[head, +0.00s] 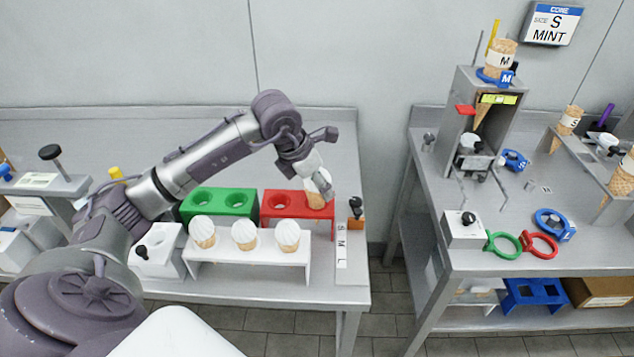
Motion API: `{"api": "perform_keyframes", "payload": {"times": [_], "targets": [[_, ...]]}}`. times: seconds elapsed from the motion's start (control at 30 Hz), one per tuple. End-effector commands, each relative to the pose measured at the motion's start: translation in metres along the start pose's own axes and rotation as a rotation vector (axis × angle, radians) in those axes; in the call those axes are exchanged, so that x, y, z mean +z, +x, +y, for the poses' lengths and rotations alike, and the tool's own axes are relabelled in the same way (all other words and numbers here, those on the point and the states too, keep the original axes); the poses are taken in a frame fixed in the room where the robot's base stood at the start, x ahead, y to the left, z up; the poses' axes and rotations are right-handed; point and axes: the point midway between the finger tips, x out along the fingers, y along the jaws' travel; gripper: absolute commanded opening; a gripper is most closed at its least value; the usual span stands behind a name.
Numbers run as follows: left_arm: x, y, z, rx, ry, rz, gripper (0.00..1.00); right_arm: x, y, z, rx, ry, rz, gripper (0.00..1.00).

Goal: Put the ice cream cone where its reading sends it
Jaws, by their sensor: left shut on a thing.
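My left gripper (323,174) is shut on an ice cream cone (317,190) with a white top and tan cone. The cone is at the right hole of the red two-hole block (285,212); I cannot tell whether it is seated or just above. The red block's left hole is empty. The green block (222,207) to its left has two empty holes. A wall sign (553,23) reads "CONE SIZE S MINT". A grey stand (465,95) on the right table holds a cone marked M and has a small lit display (497,99), too small to read. My right gripper is not in view.
Three topped cones stand in a white rack (250,270) in front of the blocks. A strip marked S, M, L (341,247) lies to the right. Green (503,245), red (539,245) and blue rings lie on the right table. A floor gap separates the tables.

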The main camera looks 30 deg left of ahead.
Motion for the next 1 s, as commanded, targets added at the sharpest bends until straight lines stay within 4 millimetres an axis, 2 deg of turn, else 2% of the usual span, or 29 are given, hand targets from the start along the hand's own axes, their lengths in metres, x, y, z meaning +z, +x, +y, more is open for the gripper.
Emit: {"api": "perform_keyframes", "payload": {"times": [0.13, 0.17, 0.3, 0.33, 0.63, 0.73, 0.87, 1.0], "targets": [[0.0, -0.001, 0.0, 0.0, 0.0, -0.001, 0.41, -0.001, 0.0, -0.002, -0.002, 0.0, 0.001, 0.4], [0.0, -0.001, 0.0, 0.0, 0.0, -0.001, 0.64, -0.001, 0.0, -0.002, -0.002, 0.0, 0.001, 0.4], [0.0, -0.001, 0.0, 0.0, 0.0, -0.001, 0.87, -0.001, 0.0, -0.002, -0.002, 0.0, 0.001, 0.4], [0.0, -0.001, 0.0, 0.0, 0.0, -0.001, 0.9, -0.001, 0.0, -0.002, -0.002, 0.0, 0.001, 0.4], [0.0, -0.001, 0.0, 0.0, 0.0, 0.0, 0.9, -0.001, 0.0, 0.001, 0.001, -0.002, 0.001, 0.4], [0.0, -0.007, 0.001, 0.002, 0.0, -0.001, 0.9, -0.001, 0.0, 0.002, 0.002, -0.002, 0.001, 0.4], [0.001, -0.026, 0.001, 0.004, 0.0, -0.003, 0.9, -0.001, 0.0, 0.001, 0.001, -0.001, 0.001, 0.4], [0.001, -0.057, 0.002, 0.005, 0.001, -0.004, 0.9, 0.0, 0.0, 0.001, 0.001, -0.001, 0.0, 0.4]]}}
